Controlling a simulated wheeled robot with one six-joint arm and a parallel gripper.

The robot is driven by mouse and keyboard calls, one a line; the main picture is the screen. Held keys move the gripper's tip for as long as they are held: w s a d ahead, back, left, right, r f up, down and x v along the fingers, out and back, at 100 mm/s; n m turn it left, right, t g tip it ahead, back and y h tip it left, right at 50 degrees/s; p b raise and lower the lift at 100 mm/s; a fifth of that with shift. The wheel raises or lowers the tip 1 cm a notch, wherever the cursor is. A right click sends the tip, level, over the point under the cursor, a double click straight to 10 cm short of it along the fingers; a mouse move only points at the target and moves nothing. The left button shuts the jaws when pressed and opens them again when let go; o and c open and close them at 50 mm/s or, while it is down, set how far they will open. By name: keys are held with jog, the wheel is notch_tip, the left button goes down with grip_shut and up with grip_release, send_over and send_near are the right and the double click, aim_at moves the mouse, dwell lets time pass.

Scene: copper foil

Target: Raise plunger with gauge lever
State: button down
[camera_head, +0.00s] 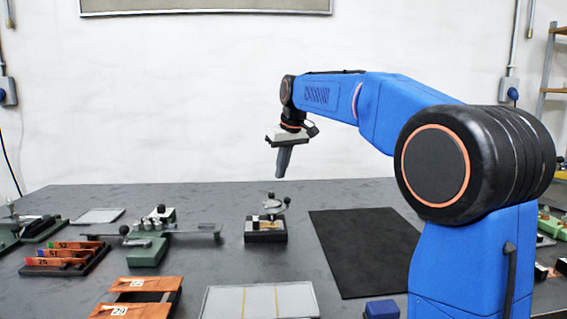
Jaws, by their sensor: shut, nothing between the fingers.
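A small gauge stand (265,236) with a dark base block stands on the table near the middle of the view. The plunger is too small to make out. My gripper (281,174) points down above the stand, slightly to the right of its middle in the picture. It is shut and empty, with a clear gap between its tip and the stand.
A green fixture with a long bar (185,230) stands left of the gauge. A black mat (366,250) lies to the right. Orange pieces on a dark holder (140,296), a grey tray (262,302) and a blue block (382,309) are in front.

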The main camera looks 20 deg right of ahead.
jog(key=shift+s+d+f, duration=0.1)
jog(key=shift+s+f, duration=0.25)
jog(key=shift+f, duration=0.65)
jog(key=shift+s+d+f, duration=0.1)
jog(key=shift+s+f, duration=0.2)
jog(key=shift+f, duration=0.65)
jog(key=shift+s+d+f, duration=0.1)
jog(key=shift+s+f, duration=0.25)
jog(key=shift+f, duration=0.65)
